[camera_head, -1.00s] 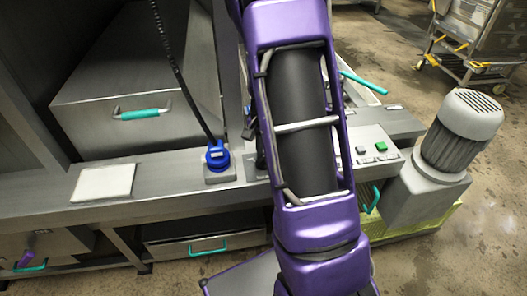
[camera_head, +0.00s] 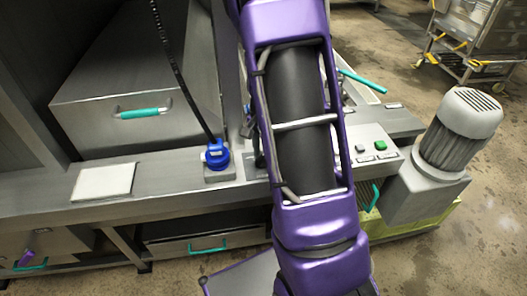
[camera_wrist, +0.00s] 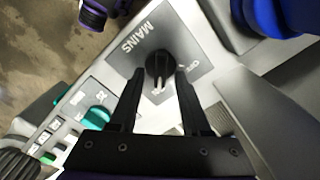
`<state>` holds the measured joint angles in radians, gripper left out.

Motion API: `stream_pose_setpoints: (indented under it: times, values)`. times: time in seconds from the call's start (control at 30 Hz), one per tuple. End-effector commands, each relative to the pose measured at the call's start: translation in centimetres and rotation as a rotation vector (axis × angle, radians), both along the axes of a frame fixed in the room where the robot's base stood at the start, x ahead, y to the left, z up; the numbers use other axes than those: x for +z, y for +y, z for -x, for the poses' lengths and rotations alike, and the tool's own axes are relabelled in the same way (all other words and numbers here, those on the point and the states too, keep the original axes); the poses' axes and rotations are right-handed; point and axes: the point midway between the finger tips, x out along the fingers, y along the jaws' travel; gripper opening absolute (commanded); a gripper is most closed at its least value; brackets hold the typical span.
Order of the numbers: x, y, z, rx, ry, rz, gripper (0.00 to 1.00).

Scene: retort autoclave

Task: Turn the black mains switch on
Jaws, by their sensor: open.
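The black mains switch (camera_wrist: 159,66) is a round rotary knob on a grey plate printed MAINS, with OFF lettering on its right side in the wrist view. Its pointer ridge faces toward my gripper. My gripper (camera_wrist: 156,74) is open, with one black finger on each side of the knob. I cannot tell whether the fingers touch it. In the head view my purple arm hides most of the panel around the switch.
A blue knob (camera_head: 216,155) with a dark hose stands left of my arm; blue also shows at the upper right in the wrist view. A panel with a green button (camera_head: 380,146) and a grey motor (camera_head: 462,125) lie to the right. A white pad (camera_head: 103,182) lies on the ledge.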

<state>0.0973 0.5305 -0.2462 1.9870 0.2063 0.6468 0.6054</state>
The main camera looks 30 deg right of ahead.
Motion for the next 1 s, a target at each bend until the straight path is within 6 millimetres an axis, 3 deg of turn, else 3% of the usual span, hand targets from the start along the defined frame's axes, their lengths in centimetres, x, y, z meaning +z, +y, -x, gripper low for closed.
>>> stream_pose_setpoints:
  times: [0.13,0.27,0.7,1.0]
  values:
    - [0.3,0.0,0.0,0.001,0.0,0.0,0.47]
    - [1.8,0.0,-0.1,0.003,-0.003,0.001,0.47]
    - [12.3,0.0,-0.1,0.001,-0.004,0.001,0.47]
    - [16.8,0.0,0.0,0.0,-0.001,0.0,0.47]
